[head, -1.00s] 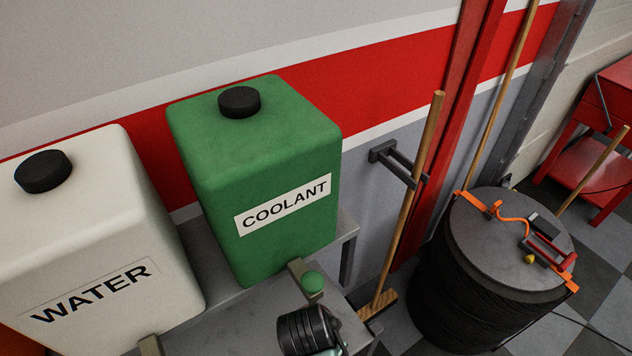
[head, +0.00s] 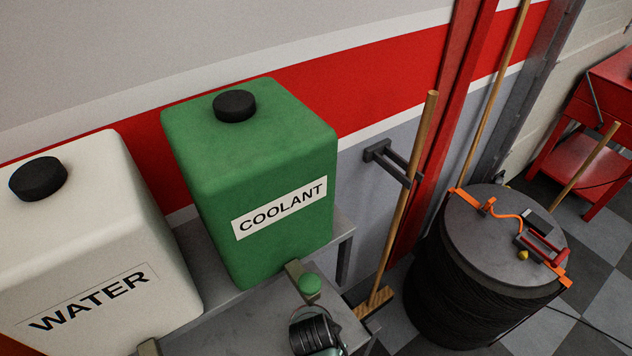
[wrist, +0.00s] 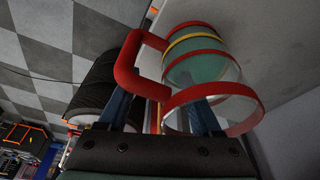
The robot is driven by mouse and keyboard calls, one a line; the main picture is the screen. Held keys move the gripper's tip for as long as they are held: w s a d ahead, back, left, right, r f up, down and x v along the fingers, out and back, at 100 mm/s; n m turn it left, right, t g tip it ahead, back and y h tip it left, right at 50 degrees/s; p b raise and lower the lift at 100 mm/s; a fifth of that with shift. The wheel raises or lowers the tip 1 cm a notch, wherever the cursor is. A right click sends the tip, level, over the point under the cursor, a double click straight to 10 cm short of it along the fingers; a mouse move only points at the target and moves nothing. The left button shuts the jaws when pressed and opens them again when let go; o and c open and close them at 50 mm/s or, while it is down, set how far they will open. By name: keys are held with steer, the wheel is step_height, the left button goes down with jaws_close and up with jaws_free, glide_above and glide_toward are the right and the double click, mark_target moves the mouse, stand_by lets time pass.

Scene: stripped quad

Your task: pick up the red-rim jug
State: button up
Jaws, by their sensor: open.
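The red-rim jug (wrist: 195,62) is large in the wrist view. It has a red rim, a clear upper wall, a teal body with red and yellow bands, and a red handle (wrist: 127,62) on its left. My gripper (wrist: 162,102) is open, with its two blue fingers pointing at the jug. One finger is left of the lower end of the handle; the other overlaps the rim and clear wall. I cannot tell whether that finger is inside the jug or touches it.
A green coolant tank (head: 250,170) and a white water tank (head: 95,230) stand by the wall above a grey bench (head: 235,325). A broom (head: 400,220) and a lidded black drum (head: 480,290) are to the right. A grey surface (wrist: 285,60) is right of the jug.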

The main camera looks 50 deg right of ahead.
steer(key=shift+c, duration=0.2)
jaws_close()
stand_by(1.1)
